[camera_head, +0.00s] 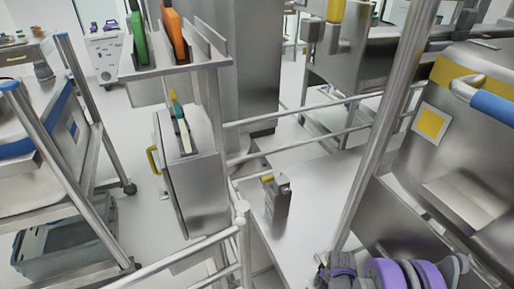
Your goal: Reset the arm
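Part of an arm with purple and grey rounded sections shows at the bottom right corner and looks like mine. No gripper fingers can be made out on it. My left gripper and its arm are not in the picture. A grey-blue plastic bin (62,245) sits low at the left, on the lower level of a metal cart. Nothing is seen held.
A metal cart (45,120) stands at the left. Steel rails (300,112) cross the middle. A rack (187,66) holds green and orange boards. A steel machine (455,150) fills the right. Pale floor (140,215) shows between cart and rails.

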